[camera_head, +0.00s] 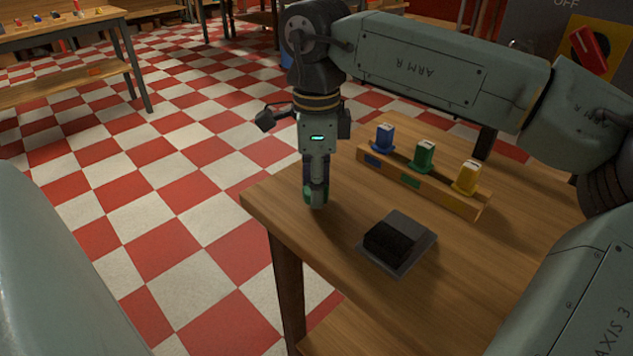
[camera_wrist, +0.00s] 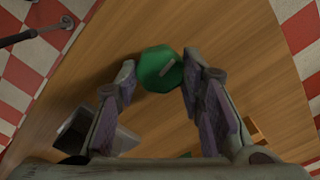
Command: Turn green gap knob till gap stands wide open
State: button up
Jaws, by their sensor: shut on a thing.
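The green knob (camera_wrist: 158,68) shows in the wrist view as a faceted disc with a short pale mark on its face, slanting up to the right. My gripper (camera_head: 315,190) points straight down at the near-left corner of the wooden table in the head view. Its purple-padded fingers are shut on the knob, one on each side. In the head view only a bit of green shows between the fingers, and the rest of the knob is hidden. I cannot make out the gap itself in either view.
A black block on a grey plate (camera_head: 423,247) sits on the table (camera_head: 345,285), right of my gripper. A wooden rack (camera_head: 440,200) behind holds blue (camera_head: 384,137), green (camera_head: 424,155) and yellow (camera_head: 467,178) pieces. A red switch (camera_head: 589,47) is at upper right.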

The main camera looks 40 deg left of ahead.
dwell(0.5)
jog(key=o, duration=1.1)
jog(key=shift+o, duration=0.2)
jog(key=shift+r, duration=0.1)
notch_tip(320, 180, up, 12)
